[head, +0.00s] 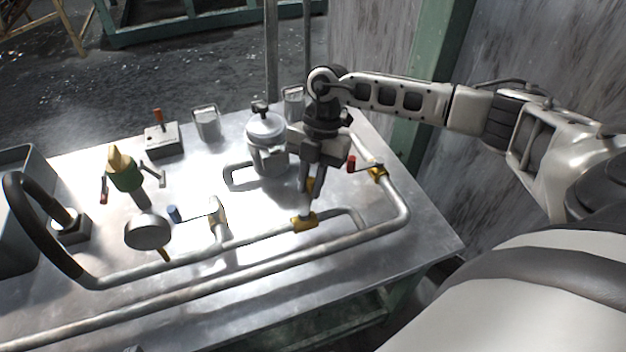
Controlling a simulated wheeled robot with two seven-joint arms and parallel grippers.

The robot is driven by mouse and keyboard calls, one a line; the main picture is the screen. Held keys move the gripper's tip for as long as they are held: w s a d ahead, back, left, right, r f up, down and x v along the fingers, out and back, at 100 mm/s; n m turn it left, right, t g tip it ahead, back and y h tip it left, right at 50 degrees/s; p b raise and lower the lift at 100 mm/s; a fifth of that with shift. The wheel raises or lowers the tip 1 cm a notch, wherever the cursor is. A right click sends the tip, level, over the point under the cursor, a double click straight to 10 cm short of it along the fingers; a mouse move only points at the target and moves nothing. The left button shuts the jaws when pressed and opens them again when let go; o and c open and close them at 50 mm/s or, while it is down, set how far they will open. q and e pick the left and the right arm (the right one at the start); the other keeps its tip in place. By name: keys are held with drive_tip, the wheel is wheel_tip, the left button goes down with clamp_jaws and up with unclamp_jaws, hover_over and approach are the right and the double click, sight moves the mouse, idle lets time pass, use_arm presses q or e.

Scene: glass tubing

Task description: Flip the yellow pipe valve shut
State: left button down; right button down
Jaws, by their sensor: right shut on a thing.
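The yellow pipe valve (304,222) sits on the metal pipe near the middle of the table. My right gripper (309,190) reaches down over it from the right, fingers pointing at the table. The fingers are shut on the valve's handle, which stands up from the valve body; a bit of yellow shows between them. The fingers hide most of the handle. My left gripper is not in view.
A second yellow fitting with a red-tipped lever (351,164) is just right of my gripper. A metal canister (266,130) stands close behind it. Pipes (170,301) run along the table front. A round gauge (147,231) and green-yellow fixture (124,177) stand left.

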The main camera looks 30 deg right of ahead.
drive_tip(key=shift+w+a+r+n+g+h, duration=0.1)
drive_tip(key=shift+w+a+n+g+h, duration=0.3)
drive_tip(key=shift+n, duration=0.75)
drive_tip(key=shift+w+a+f+n+g+h, duration=0.15)
drive_tip(key=shift+a+n+h, duration=0.3)
drive_tip(key=shift+n, duration=0.65)
drive_tip(key=shift+w+a+r+n+g+h, duration=0.15)
drive_tip(key=shift+w+a+n+g+h, duration=0.15)
drive_tip(key=shift+a+n, duration=0.6)
drive_tip(key=shift+d+n, duration=0.3)
drive_tip(key=shift+n, duration=0.05)
drive_tip(key=c, duration=1.3)
unclamp_jaws()
drive_tip(key=shift+c, duration=0.2)
drive_tip(key=v, duration=1.6)
